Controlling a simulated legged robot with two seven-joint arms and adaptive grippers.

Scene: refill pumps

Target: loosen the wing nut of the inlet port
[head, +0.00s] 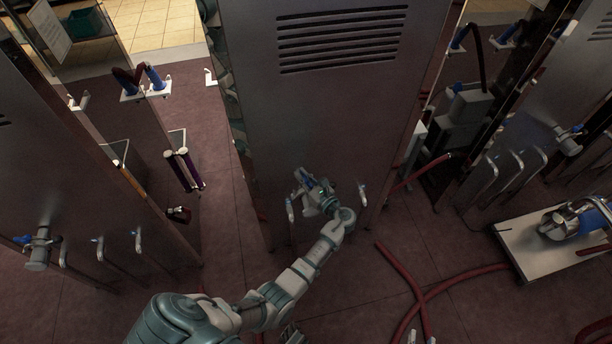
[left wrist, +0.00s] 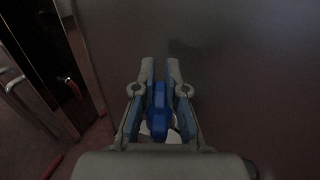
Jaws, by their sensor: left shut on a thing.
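My left gripper (head: 318,194) is at the lower front of the middle grey cabinet, among its fittings. Its two fingers stand on either side of a blue wing nut (left wrist: 159,108) in the left wrist view and are shut on it. The port behind the nut is mostly hidden by the gripper. In the head view the nut shows only as a bit of blue between the fingers.
Bent metal handles (head: 290,210) flank the left gripper on the middle cabinet (head: 320,110). Red hoses (head: 402,270) lie on the floor at right. A white trolley (head: 515,245) carries a metal pump (head: 556,223). Another cabinet with a blue-handled port (head: 38,248) stands at left.

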